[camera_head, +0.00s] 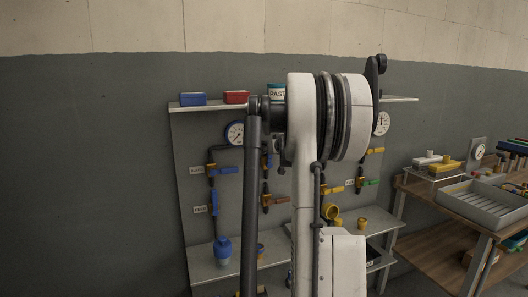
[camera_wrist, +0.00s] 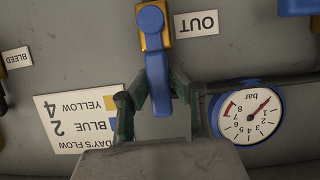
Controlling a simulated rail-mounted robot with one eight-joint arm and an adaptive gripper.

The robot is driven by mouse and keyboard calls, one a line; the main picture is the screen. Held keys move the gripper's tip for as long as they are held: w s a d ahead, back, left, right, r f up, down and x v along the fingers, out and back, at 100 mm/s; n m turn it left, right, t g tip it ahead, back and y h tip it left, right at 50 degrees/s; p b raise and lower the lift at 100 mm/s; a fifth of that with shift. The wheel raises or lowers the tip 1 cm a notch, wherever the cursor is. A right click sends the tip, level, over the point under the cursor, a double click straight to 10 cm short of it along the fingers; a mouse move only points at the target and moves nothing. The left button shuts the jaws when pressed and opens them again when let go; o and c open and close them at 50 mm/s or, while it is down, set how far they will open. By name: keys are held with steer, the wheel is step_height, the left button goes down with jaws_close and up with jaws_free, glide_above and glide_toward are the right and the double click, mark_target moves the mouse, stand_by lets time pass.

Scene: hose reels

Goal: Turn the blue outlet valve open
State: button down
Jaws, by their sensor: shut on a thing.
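In the wrist view, which shows the labels upside down, the blue valve handle (camera_wrist: 157,80) extends down from its round pivot on a yellow valve body (camera_wrist: 167,32), roughly in line with it. The label "OUT" (camera_wrist: 196,23) is beside the body. My gripper (camera_wrist: 158,94) has its dark green fingers on either side of the handle's free end and is shut on it.
A round blue-rimmed gauge (camera_wrist: 248,113) is close to the right finger. A sign about the day's flow (camera_wrist: 75,121) is at left. In the head view, the panel (camera_head: 187,142) carries several other valves, including blue ones (camera_head: 228,170). A workbench (camera_head: 435,205) stands at right.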

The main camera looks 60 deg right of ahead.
steer(key=shift+a+f, duration=0.1)
steer(key=shift+a, duration=0.05)
steer(key=c, duration=1.6)
jaws_free()
steer(key=shift+w, duration=0.1)
steer(key=shift+o, duration=0.2)
steer(key=shift+s+a+r, duration=0.15)
steer(key=shift+s+r, duration=0.05)
steer(key=shift+s, duration=0.1)
steer(key=v, duration=1.1)
steer(key=shift+a+r, duration=0.1)
steer(key=shift+r, duration=0.05)
